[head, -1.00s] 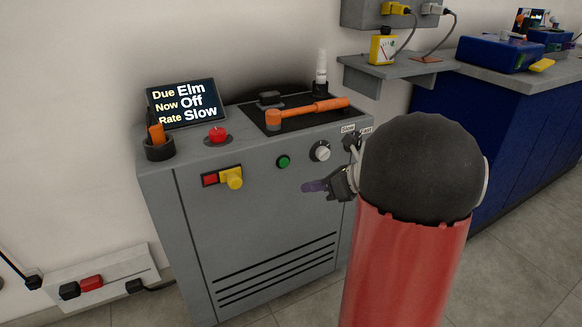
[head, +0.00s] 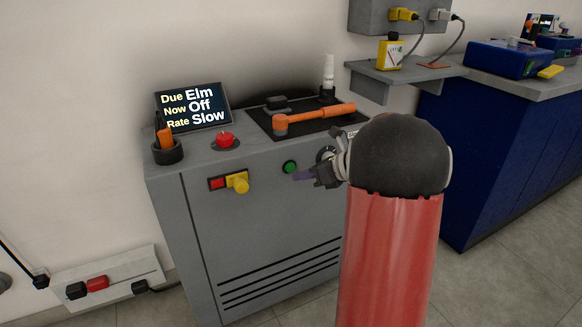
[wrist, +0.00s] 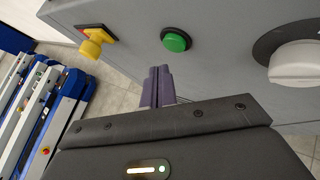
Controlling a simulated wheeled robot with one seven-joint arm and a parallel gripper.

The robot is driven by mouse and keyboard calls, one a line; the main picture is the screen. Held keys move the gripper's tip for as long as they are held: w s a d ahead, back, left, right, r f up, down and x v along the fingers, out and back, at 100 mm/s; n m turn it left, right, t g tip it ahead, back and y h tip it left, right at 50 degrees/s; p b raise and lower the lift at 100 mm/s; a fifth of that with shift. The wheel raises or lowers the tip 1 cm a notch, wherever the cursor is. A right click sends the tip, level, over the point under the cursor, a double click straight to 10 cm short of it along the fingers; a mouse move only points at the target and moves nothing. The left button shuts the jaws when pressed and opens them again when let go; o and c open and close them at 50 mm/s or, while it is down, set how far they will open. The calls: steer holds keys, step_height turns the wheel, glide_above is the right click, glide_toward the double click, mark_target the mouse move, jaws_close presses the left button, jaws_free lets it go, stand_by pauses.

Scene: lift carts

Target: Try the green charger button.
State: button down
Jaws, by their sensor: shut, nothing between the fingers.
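The green button (head: 291,167) is on the front of the grey charger cabinet (head: 270,220), between a yellow knob (head: 238,182) and a white dial. It also shows in the wrist view (wrist: 176,40). My gripper (head: 299,175) is shut and empty, its purple fingertips just below and right of the button in the head view. In the wrist view the fingertips (wrist: 158,72) point toward the panel, below and slightly left of the button. I cannot tell whether they touch the panel; the button itself is unobstructed. A display (head: 192,107) on the cabinet reads "Due Elm, Now Off, Rate Slow".
A red mushroom button (head: 224,139) and an orange-handled tool (head: 315,117) are on the cabinet top. The white dial (wrist: 295,62) is right of the green button. A red and yellow switch (wrist: 95,38) is to the left. A blue bench (head: 480,160) stands at right.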

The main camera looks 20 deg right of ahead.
steer(key=shift+w, duration=0.55)
steer(key=shift+w, duration=0.1)
stand_by(1.6)
steer(key=shift+w+p, duration=0.35)
steer(key=shift+p, duration=0.05)
steer(key=shift+w, duration=0.35)
stand_by(0.5)
steer(key=shift+s, duration=0.8)
steer(key=shift+s, duration=0.1)
steer(key=s, duration=0.4)
steer(key=shift+s, duration=0.4)
